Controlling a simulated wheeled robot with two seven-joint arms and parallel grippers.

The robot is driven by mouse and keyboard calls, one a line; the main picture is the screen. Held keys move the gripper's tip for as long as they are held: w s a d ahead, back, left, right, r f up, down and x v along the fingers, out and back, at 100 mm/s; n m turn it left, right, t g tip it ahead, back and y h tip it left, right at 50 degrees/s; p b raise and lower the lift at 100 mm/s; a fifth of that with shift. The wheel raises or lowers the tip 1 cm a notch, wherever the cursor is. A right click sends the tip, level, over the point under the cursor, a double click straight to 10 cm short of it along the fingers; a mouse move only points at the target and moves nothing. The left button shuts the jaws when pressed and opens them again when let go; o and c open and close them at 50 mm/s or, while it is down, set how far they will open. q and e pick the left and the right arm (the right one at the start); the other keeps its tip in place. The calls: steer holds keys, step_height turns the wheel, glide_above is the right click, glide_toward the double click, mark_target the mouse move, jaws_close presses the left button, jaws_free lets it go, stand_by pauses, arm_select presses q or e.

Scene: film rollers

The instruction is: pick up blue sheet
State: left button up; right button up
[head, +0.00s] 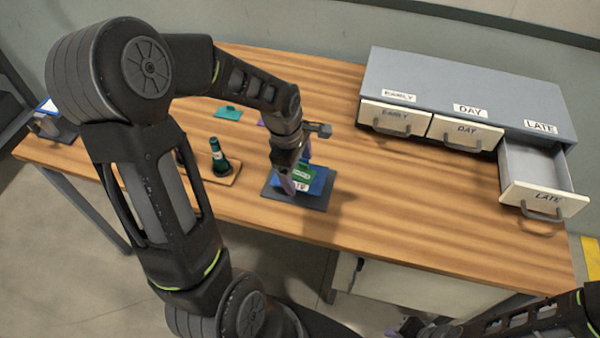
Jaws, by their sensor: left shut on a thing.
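The blue sheet (317,186) lies over a dark grey mat (315,204) at the middle of the wooden table's front part. It bears a green patch (305,176) and a white label with dark letters, partly hidden by my gripper. My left gripper (298,174) comes down over the sheet from above and is shut on it; the fingers cover part of its left side. My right gripper (406,327) shows only in part at the bottom edge, below the table front, and its jaws cannot be made out.
A grey cabinet (440,78) at the back right has drawers marked EARLY, DAY and LATE; the LATE drawer (543,199) is pulled open. A dark green bottle-like thing (218,158) stands on a small wooden board to the left. A teal piece (229,113) lies behind. The table's middle right is clear.

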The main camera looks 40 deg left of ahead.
arm_select(q)
steer(key=shift+c, duration=0.2)
steer(key=shift+r, duration=0.15)
steer(key=shift+c, duration=0.8)
steer(key=shift+r, duration=0.3)
step_height(320, 180, up, 8)
steer(key=shift+r+b, duration=0.2)
steer(key=shift+b, duration=0.2)
steer(key=shift+r, duration=0.35)
steer(key=shift+a, duration=0.1)
